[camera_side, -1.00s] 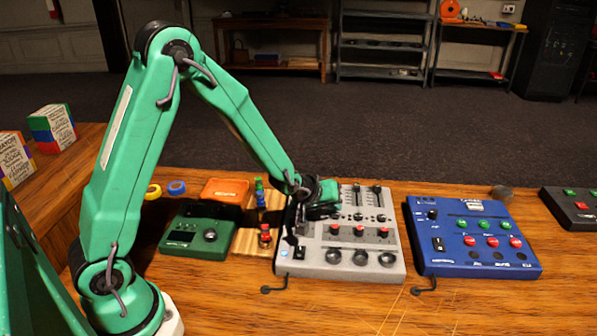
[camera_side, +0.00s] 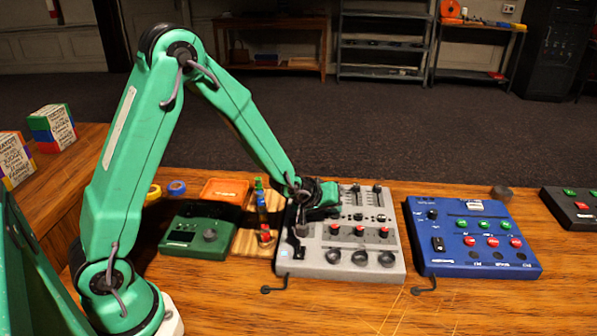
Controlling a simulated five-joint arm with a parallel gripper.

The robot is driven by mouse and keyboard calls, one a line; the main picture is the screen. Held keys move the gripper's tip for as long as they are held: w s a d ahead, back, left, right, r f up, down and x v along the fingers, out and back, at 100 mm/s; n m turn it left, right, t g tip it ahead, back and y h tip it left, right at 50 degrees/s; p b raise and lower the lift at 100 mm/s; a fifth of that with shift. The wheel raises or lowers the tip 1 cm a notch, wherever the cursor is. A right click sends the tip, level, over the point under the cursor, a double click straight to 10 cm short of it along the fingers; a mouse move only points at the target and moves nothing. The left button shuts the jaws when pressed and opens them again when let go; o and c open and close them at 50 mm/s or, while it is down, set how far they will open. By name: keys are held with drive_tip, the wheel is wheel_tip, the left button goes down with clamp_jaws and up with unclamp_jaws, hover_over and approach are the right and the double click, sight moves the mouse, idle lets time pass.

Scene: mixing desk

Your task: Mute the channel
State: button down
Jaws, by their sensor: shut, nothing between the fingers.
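The grey mixer (camera_side: 345,268) lies flat on the wooden desk in the middle of the side view. It has several faders at the back, a row of red-capped controls (camera_side: 359,231), and large round knobs (camera_side: 359,257) at the front. A lit pale-blue button (camera_side: 284,254) shows at its front left, with a small black switch (camera_side: 299,252) beside it. My gripper (camera_side: 300,230) is shut and empty, pointing down over the mixer's left part. It hides the controls behind it. I cannot tell whether the fingertips touch the panel.
A blue control box (camera_side: 465,258) stands to the right, and a black box (camera_side: 573,212) at the far right. A green box (camera_side: 188,247), an orange tray (camera_side: 224,189) and a wooden board with coloured pegs (camera_side: 262,215) are on the left. The front desk is mostly clear.

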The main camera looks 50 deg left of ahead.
sight(332, 216)
drive_tip(key=shift+f, duration=0.2)
drive_tip(key=shift+r, duration=0.55)
idle(0.5)
drive_tip(key=shift+r, duration=2.95)
drive_tip(key=c, duration=2.1)
unclamp_jaws()
